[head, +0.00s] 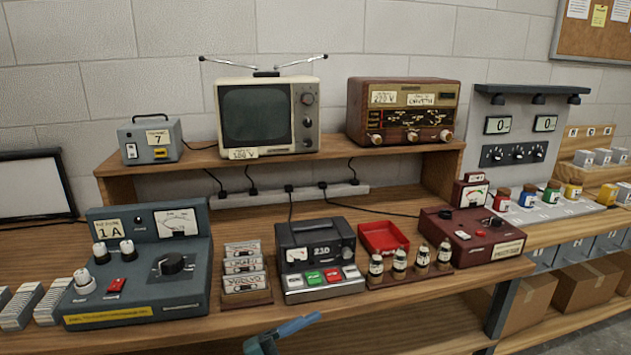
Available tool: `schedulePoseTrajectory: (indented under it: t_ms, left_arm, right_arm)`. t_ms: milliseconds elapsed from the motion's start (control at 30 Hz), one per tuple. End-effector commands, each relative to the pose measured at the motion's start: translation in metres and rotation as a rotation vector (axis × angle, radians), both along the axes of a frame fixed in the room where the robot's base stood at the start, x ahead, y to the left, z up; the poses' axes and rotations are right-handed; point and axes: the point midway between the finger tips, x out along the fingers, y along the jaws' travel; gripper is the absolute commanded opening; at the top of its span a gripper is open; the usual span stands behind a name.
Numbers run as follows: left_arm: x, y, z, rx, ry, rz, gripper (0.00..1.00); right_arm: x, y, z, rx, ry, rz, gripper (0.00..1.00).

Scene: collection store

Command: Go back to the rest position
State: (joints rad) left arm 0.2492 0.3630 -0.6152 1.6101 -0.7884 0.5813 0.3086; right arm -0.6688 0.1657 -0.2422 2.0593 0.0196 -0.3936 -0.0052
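A blue part (280,335) juts up at the bottom edge, in front of the bench. It is cut off by the frame, and I cannot tell what it belongs to. The wooden bench (240,325) stands in front of me with old electrical devices on it.
On the bench are a blue-grey console (140,270), a dark 230 device (318,260), an empty red tray (383,237), several small bottles (399,264) and a dark red meter unit (470,235). A television (268,115) and a radio (404,110) stand on the shelf.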

Motion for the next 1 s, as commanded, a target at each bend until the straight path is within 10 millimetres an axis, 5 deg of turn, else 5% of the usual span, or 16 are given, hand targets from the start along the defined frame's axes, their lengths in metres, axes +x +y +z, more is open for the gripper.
schedulePoseTrajectory:
  t_ms: [233, 500, 700, 1000]
  left_arm:
    - [-0.032, 0.070, -0.070, -0.282, 0.547, 0.504, 0.74]
    - [-0.129, 0.133, -0.167, -0.318, 1.131, 0.853, 0.74]
    - [-0.165, 0.143, -0.188, -0.303, 1.293, 0.914, 0.74]
    - [-0.167, 0.143, -0.190, -0.301, 1.302, 0.915, 0.74]
  right_arm:
    - [-0.004, -0.002, -0.003, -0.004, 0.017, -0.005, 0.36]
    - [-0.002, -0.003, -0.002, -0.004, 0.016, -0.008, 0.36]
    - [0.001, -0.003, 0.001, -0.004, 0.008, -0.009, 0.36]
    - [0.003, -0.003, 0.002, -0.004, 0.003, -0.010, 0.36]
